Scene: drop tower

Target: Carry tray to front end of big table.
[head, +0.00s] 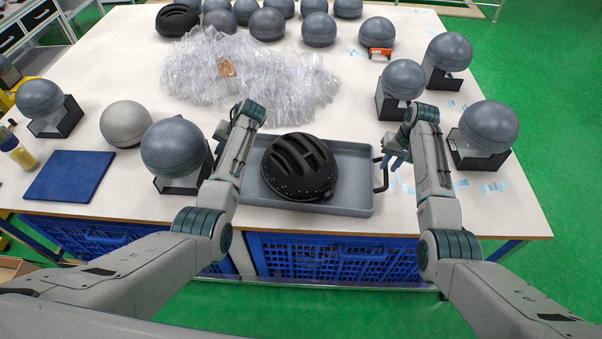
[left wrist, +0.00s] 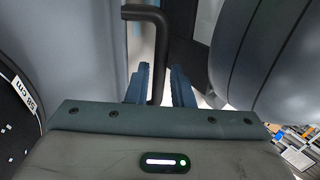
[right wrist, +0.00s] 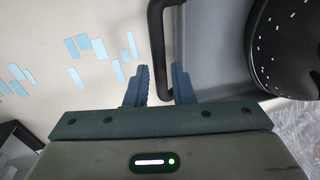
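A grey tray (head: 355,195) lies on the big table (head: 120,210) near its edge closest to me, with a black helmet (head: 300,167) in it. The right handle (head: 381,176) is a dark bar, also in the right wrist view (right wrist: 156,30). My right gripper (head: 394,160) is open, its blue fingers (right wrist: 160,82) on either side of that bar. My left gripper (head: 221,132) is at the tray's left side. In the left wrist view its open fingers (left wrist: 161,82) straddle the left handle (left wrist: 158,45). In the head view my arm mostly hides that handle.
Grey balls on black stands flank the tray, one close on the left (head: 173,147) and several on the right (head: 488,127). Crumpled clear wrap (head: 250,75) lies behind it. A blue panel (head: 69,175) lies at the left. Blue crates (head: 335,260) sit below the tabletop.

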